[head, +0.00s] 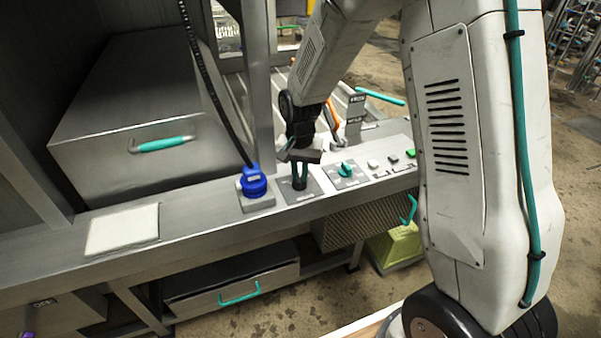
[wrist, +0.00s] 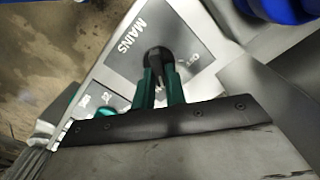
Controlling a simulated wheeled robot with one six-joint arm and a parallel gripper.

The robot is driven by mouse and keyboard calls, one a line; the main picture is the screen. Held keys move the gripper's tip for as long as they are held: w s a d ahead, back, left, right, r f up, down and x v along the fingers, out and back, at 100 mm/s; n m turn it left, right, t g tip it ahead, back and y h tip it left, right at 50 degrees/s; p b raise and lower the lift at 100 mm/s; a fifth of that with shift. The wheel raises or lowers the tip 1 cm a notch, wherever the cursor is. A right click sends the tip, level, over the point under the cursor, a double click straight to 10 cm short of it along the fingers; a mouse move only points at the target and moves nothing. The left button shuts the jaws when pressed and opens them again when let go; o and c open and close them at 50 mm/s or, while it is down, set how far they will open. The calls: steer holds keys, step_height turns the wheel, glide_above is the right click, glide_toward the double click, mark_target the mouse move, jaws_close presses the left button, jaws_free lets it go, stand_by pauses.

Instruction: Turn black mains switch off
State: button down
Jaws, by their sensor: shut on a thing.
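The black mains switch (wrist: 157,57) sits on a dark grey plate marked MAINS (wrist: 125,62) in the wrist view. My gripper (wrist: 160,78) points down at it, with its green fingers shut on the switch knob. In the head view my gripper (head: 299,172) stands over the mains plate (head: 312,189) on the counter's sloping front. The knob is mostly hidden there by the fingers. I cannot tell which marking the knob points to.
A blue plug (head: 253,182) with a black cable stands just left of the mains plate. A teal rotary knob (head: 345,169) and several push buttons (head: 392,157) lie to the right. A white pad (head: 122,229) lies on the counter at left. A steel box (head: 150,120) with a teal handle stands behind.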

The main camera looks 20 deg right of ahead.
steer(key=n, duration=0.4)
steer(key=shift+w+a+n, duration=0.1)
steer(key=shift+a+n, duration=0.05)
steer(key=shift+n, duration=0.15)
steer(key=n, duration=0.3)
steer(key=shift+a+n, duration=0.1)
steer(key=shift+n, duration=0.3)
steer(key=n, duration=0.3)
steer(key=shift+a, duration=0.1)
steer(key=shift+n, duration=2.1)
steer(key=c, duration=1.4)
jaws_free()
steer(key=shift+c, duration=0.2)
